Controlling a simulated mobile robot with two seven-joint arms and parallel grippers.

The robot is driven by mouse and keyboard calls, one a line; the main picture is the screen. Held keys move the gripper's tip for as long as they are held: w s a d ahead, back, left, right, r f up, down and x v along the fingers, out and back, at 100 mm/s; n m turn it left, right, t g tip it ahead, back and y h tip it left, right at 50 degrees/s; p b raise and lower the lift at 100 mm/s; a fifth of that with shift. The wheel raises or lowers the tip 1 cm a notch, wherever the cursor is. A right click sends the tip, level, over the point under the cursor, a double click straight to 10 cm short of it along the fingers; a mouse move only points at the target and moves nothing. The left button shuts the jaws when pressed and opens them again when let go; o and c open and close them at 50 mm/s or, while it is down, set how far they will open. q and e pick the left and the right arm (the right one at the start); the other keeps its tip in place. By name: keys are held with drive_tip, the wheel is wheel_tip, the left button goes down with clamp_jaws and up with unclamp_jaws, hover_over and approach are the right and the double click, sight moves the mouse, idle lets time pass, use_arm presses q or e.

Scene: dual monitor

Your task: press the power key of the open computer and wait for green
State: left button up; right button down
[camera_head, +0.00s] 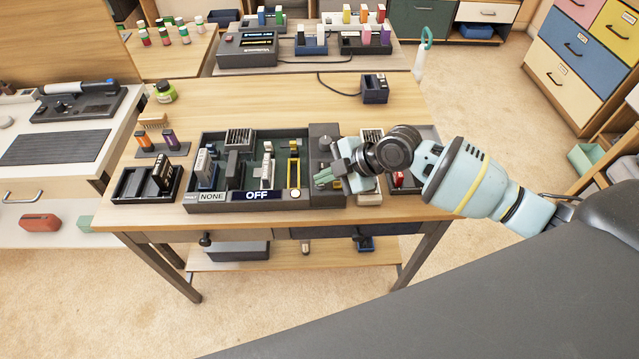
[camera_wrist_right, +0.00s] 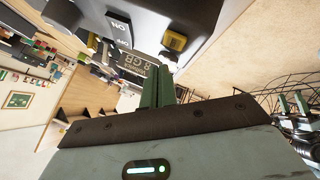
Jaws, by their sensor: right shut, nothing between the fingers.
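The open computer (camera_head: 222,207) is a dark, open-topped case on the wooden table, with upright modules inside. Its front display (camera_head: 257,195) reads OFF, and a label beside it reads NONE. A dark grey block with a knob (camera_head: 325,142) forms its right end. My right gripper (camera_head: 322,178) is shut and empty, over or close to that block's front part. In the right wrist view its green fingers (camera_wrist_right: 158,72) lie together. A black rocker key (camera_wrist_right: 119,30) marked ON and OFF shows beyond them; contact cannot be told. No green light shows on the display.
A small black tray (camera_head: 140,198) with a module stands left of the case. Another tray (camera_head: 430,135) is partly hidden behind my right arm. A small dark box (camera_head: 375,88) sits at the back right. The table's back middle is clear.

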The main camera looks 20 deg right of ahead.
sight(325, 186)
use_arm(q)
drive_tip(key=shift+s+f, duration=0.2)
drive_tip(key=shift+f, duration=0.05)
use_arm(e)
drive_tip(key=shift+f, duration=0.3)
idle(0.5)
idle(0.4)
use_arm(q)
drive_tip(key=shift+w+r, duration=0.4)
drive_tip(key=shift+r, duration=0.1)
use_arm(e)
drive_tip(key=shift+r, duration=0.75)
drive_tip(key=shift+r, duration=0.15)
drive_tip(key=shift+r+p, duration=1.2)
drive_tip(key=shift+r, duration=1.25)
use_arm(q)
drive_tip(key=shift+t, duration=0.4)
drive_tip(key=w+r, duration=0.2)
drive_tip(key=r, duration=0.1)
drive_tip(key=shift+w+r, duration=0.1)
drive_tip(key=shift+w, duration=0.15)
